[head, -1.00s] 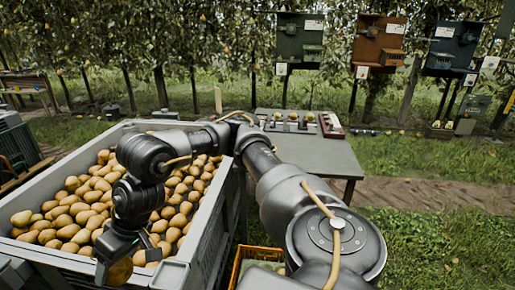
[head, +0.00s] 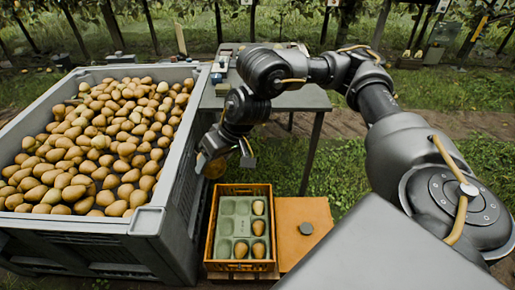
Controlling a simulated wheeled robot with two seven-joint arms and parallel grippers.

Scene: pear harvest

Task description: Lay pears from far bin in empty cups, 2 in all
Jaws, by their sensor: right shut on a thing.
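The large grey bin (head: 160,212) stands at the left, full of loose brown-yellow pears (head: 95,140). A yellow crate (head: 211,225) on the ground to its right holds a green cup tray (head: 234,217). Pears lie in the tray's right column (head: 258,208) and in the front middle cup (head: 241,249). The other cups, at left and in the middle, look empty. My right gripper (head: 218,163) is shut on a pear (head: 214,168), held above the crate's far left side, by the bin's right wall. Its fingers partly hide the pear. My left gripper is out of view.
A grey table (head: 300,98) stands behind the crate, partly hidden by my right arm. Grass lies open between table and crate.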

